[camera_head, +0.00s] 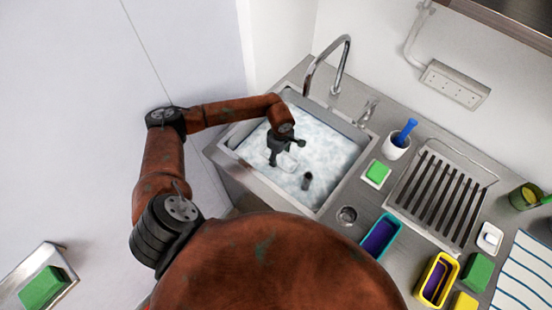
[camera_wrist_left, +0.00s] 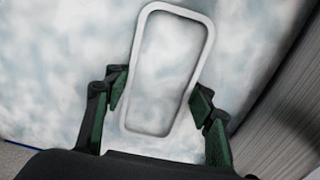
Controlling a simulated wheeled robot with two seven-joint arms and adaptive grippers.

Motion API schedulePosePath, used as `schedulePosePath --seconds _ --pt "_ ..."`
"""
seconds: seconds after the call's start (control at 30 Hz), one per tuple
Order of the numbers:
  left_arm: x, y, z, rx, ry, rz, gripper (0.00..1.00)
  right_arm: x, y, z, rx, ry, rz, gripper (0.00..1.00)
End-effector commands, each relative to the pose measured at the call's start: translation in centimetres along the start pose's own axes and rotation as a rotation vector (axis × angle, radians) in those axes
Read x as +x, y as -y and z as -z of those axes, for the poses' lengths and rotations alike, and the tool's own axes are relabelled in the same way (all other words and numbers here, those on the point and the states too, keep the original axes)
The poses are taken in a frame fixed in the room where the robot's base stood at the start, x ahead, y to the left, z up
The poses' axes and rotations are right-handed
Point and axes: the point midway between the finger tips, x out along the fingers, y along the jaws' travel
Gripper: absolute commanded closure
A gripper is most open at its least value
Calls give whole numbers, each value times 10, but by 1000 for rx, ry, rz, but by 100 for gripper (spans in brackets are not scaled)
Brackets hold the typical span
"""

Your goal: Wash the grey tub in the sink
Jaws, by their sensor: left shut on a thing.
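The grey tub (camera_wrist_left: 207,40) shows in the left wrist view as a pale, rounded rectangular rim, with cloudy white suds inside and around it. My left gripper (camera_wrist_left: 158,94) is shut on it, one finger at each long side. In the head view, my left gripper (camera_head: 280,158) reaches down into the sink (camera_head: 334,120), which is full of foamy water. Only a small pale part of the tub (camera_head: 290,164) shows there beside the fingers; the rest is hidden by gripper and foam. My right gripper is not in view.
A curved tap (camera_head: 345,50) stands behind the sink. To the right are a green sponge (camera_head: 377,172), a white cup (camera_head: 394,150) with a blue-handled tool, a slatted drainer (camera_head: 440,195), a teal tub (camera_head: 397,228) and a yellow tub (camera_head: 451,268).

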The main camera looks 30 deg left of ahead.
Motion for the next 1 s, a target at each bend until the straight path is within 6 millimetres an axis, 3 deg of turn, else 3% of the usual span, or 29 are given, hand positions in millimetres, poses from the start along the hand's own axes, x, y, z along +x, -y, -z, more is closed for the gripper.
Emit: schedulePosePath --seconds 0.67,1.0 --pt "-1 5 43 -6 -3 -1 74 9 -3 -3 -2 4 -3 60" --pt "-2 3 29 -4 -3 -2 74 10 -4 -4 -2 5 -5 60"
